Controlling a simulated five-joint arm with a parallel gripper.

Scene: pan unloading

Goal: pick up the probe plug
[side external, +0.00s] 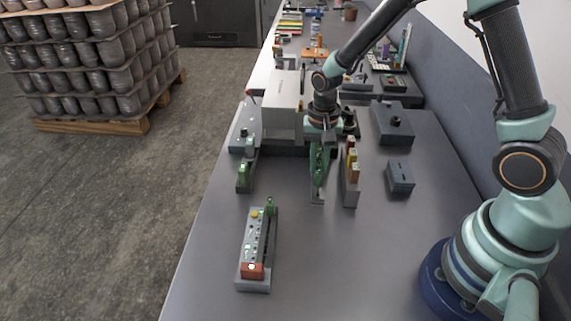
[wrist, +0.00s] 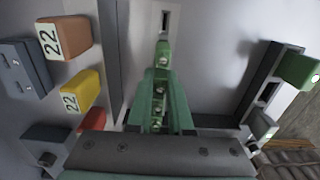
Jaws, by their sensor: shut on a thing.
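My gripper (side external: 318,165) is in the middle of the table, pointing down over a small grey plate or holder. In the wrist view my gripper (wrist: 160,95) is shut on a narrow green piece that sticks out past the fingertips; it looks like the probe plug (wrist: 162,52). Its lower end is partly hidden by the fingers, and I cannot tell whether it is clear of the grey holder (side external: 317,198) beneath it.
A rack of orange and yellow blocks (side external: 351,170) stands close to the right of my gripper. A green block in a dark holder (side external: 243,174) is on the left. A grey strip with buttons (side external: 254,245) lies in front. A grey box (side external: 400,178) sits further right.

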